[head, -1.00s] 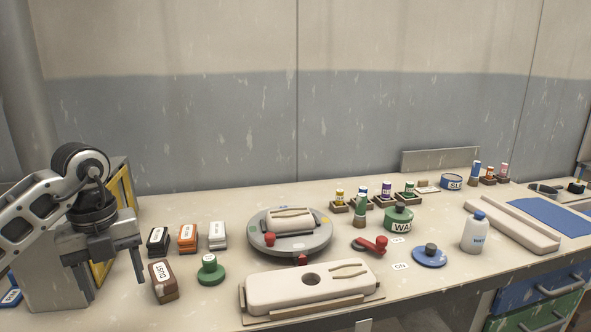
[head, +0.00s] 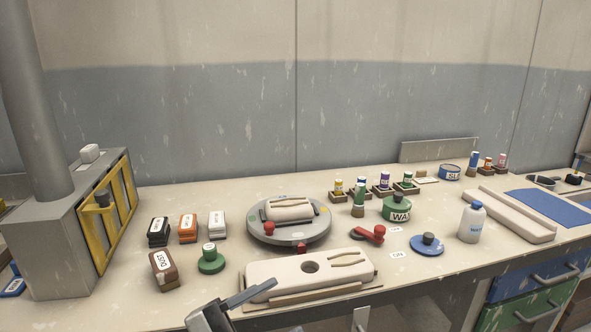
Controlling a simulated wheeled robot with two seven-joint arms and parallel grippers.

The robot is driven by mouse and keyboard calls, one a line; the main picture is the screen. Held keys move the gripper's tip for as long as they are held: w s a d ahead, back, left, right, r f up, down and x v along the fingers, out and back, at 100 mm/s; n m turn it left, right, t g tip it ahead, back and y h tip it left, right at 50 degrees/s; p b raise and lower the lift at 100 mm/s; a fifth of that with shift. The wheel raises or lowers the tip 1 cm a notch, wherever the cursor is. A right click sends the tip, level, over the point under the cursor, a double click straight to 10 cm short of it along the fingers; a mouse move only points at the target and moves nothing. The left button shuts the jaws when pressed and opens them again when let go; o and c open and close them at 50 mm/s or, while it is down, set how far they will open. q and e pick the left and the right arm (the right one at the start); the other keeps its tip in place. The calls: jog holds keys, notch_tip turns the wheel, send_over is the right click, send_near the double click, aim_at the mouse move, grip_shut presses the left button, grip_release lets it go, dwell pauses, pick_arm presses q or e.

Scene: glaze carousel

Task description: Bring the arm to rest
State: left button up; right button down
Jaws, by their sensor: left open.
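My left gripper (head: 236,303) shows at the bottom of the head view, left of centre. Its jaws are open and I see nothing between them. It is in front of the workbench (head: 190,268), near the left end of a long cream block with a round hole (head: 290,278). I cannot tell whether it touches the block's board. The rest of the left arm is below the picture. My right gripper is not in view.
A round grey turntable (head: 262,232) stands mid-bench. A brown DUST block (head: 164,270) and a green-based stamp (head: 211,262) stand left of it. A grey box with a yellow rack (head: 108,220) is at the left. A white bottle (head: 471,224) stands right.

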pick_arm(q)
jog(key=s+a+f+n+t+y, duration=0.2)
jog(key=a+f+n+t+y, duration=0.6)
jog(key=f+n+y, duration=0.75)
jog(key=s+a+f+n+g+y, duration=0.1)
jog(key=s+a+f+n+g, duration=0.2)
jog(key=s+f, duration=0.6)
jog(key=s+n+g, duration=0.1)
jog(key=n+g, duration=0.1)
jog(key=g, duration=0.1)
jog(key=shift+s+f+g, duration=0.2)
jog(key=shift+g, duration=0.1)
